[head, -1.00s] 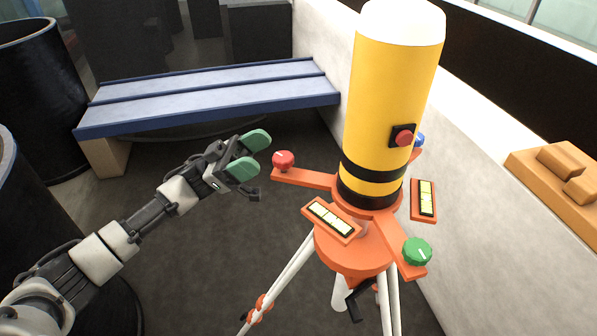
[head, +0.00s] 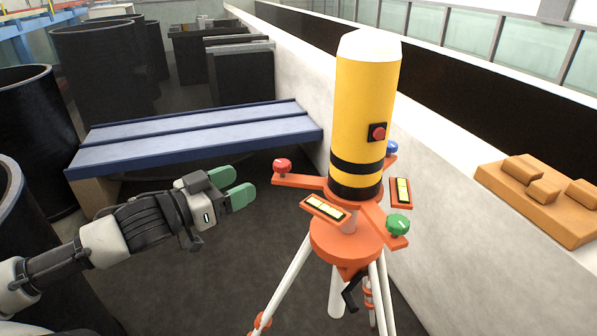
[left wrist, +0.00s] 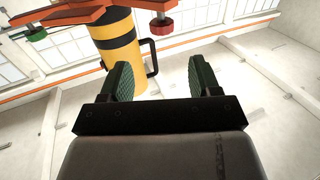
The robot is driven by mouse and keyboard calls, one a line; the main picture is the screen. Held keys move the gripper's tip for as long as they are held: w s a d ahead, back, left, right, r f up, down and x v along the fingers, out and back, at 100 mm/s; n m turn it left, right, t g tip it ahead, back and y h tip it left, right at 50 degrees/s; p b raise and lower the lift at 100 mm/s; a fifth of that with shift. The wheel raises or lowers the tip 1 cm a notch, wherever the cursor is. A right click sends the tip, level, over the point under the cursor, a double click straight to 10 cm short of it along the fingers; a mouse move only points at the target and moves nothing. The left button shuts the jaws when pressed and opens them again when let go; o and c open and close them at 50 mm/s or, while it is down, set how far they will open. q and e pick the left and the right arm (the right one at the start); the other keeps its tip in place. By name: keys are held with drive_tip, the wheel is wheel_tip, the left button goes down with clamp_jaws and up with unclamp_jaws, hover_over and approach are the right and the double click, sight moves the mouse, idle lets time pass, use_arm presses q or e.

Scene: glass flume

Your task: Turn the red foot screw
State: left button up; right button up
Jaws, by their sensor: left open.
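The red foot screw (head: 282,165) is a round red knob on the end of the left orange arm of the yellow instrument (head: 362,110), which stands upright on a tripod. The left wrist view also shows the red screw (left wrist: 162,26), beyond the gap between the fingers, with the instrument appearing upside down. My left gripper (head: 232,186) has green finger pads and is open and empty. In the head view it is left of the red screw and slightly lower, apart from it. A green screw (head: 398,224) and a blue screw (head: 391,148) sit on the other arms. My right gripper is out of view.
Two bubble-vial plates (head: 325,208) flank the instrument's base. White tripod legs (head: 290,275) spread below. A blue bench (head: 195,137) stands behind my left gripper, with black barrels (head: 35,130) at left. A pale wall (head: 450,220) runs close on the right.

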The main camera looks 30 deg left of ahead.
sight(275, 167)
use_arm(q)
drive_tip(key=shift+b+x, duration=0.45)
drive_tip(key=shift+x, duration=2.4)
drive_tip(key=shift+p+x, duration=0.6)
drive_tip(key=shift+x, duration=1.05)
drive_tip(key=shift+f+p+x, duration=0.2)
drive_tip(key=shift+p+x, duration=0.2)
drive_tip(key=shift+x, duration=0.65)
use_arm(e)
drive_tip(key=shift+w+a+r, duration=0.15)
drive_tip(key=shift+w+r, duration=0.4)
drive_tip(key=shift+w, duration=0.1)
use_arm(q)
drive_tip(key=shift+a, duration=0.15)
drive_tip(key=c, duration=0.9)
drive_tip(key=shift+c, duration=0.2)
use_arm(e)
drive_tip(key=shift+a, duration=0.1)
